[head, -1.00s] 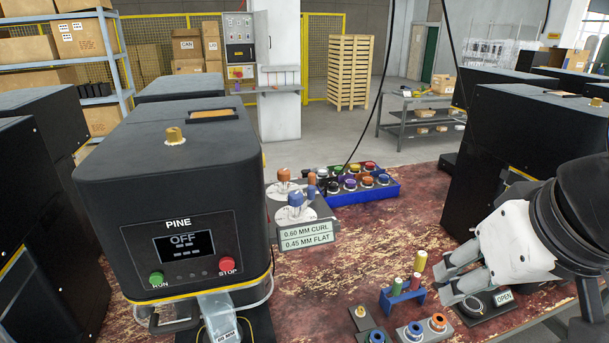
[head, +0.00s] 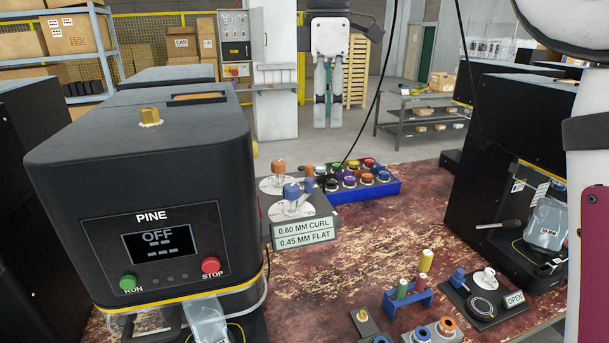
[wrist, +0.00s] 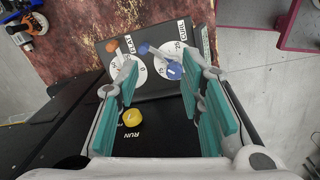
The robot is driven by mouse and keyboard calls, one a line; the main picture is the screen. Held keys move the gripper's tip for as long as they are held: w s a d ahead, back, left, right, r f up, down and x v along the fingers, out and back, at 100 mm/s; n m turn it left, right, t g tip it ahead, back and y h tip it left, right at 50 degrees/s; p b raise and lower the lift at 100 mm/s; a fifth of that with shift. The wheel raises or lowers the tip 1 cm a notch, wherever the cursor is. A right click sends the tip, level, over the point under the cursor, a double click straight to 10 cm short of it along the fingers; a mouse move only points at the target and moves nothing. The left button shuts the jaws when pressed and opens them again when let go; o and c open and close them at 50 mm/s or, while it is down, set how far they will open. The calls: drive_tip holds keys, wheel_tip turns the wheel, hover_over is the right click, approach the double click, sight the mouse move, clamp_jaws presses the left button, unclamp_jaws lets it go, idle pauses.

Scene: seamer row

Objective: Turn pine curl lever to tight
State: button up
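The PINE machine (head: 145,200) stands at the left in the head view, its screen reading OFF. Beside it is a grey lever box with two white dials. The front dial carries a blue lever (head: 291,191) and the back one an orange lever (head: 278,166). A plate (head: 304,232) reads 0.60 MM CURL, 0.45 MM FLAT. My gripper (head: 327,124) hangs fingers down, high beyond the box, empty. In the wrist view its teal-padded fingers (wrist: 158,85) stand apart, with a blue lever (wrist: 173,70) and an orange lever (wrist: 112,46) beyond.
A blue button box (head: 362,187) sits behind the levers. A blue rack (head: 407,301) with coloured pegs and an OPEN-labelled panel (head: 514,299) stand at the front right. Another black machine (head: 500,190) is at the right. The middle of the red tabletop is bare.

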sight(309, 178)
drive_tip(key=w+a+f+n+g, duration=0.1)
drive_tip(key=w+a+f+n, duration=0.2)
drive_tip(key=w, duration=0.2)
drive_tip(key=f+p, duration=0.1)
drive_tip(key=f, duration=0.5)
drive_tip(key=f+p, duration=0.1)
drive_tip(key=f, duration=0.6)
drive_tip(key=shift+s+d+f, duration=0.15)
drive_tip(key=shift+d+f, duration=0.05)
clamp_jaws()
